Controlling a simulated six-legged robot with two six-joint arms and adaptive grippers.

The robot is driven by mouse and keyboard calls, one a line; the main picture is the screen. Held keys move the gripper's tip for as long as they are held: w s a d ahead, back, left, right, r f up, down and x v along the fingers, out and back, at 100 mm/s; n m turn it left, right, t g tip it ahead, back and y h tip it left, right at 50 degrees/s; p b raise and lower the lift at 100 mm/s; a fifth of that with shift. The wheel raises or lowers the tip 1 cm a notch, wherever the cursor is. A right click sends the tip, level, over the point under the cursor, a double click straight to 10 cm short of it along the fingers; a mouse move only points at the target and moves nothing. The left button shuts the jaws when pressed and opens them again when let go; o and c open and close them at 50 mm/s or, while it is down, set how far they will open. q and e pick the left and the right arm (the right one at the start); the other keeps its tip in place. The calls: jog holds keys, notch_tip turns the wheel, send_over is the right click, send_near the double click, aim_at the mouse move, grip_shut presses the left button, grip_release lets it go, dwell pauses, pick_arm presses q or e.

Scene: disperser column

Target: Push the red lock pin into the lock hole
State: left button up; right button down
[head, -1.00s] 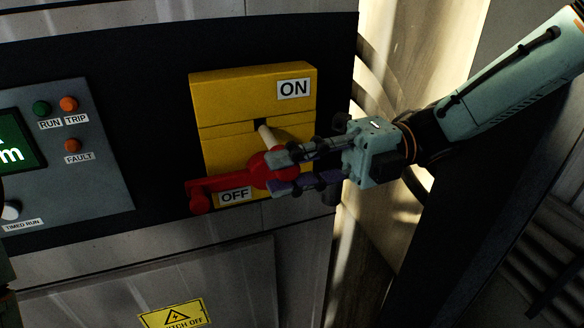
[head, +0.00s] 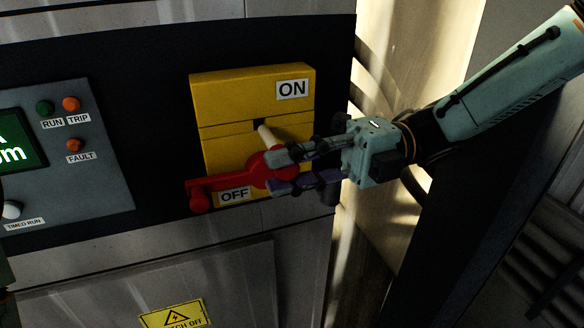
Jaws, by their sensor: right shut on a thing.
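A yellow switch box (head: 228,100) carries ON and OFF labels. A red part (head: 225,184) lies across its lower part, with a round body at the right and an arm reaching left to a rounded red end (head: 199,202). A pale rod (head: 267,136) runs from a dark slot in the box down to the red body. My right gripper (head: 272,170) comes from the right and is shut on the round red body near the OFF label. Its fingers cover part of the red body. I cannot make out the lock hole. My left gripper is not in view.
A grey control panel (head: 95,165) with a green screen, RUN, TRIP and FAULT lamps and a TIMED RUN knob is at the left. A yellow warning label (head: 174,315) is on the cabinet below. Dark panelling stands at the right.

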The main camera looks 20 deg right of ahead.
jog(key=shift+w, duration=0.15)
jog(key=shift+w+f, duration=0.15)
jog(key=shift+w, duration=0.4)
jog(key=shift+b, duration=0.3)
jog(key=shift+w, duration=0.2)
jog(key=shift+w+b, duration=0.3)
jog(key=shift+w, duration=0.15)
jog(key=shift+w, duration=0.2)
jog(key=shift+w, duration=0.1)
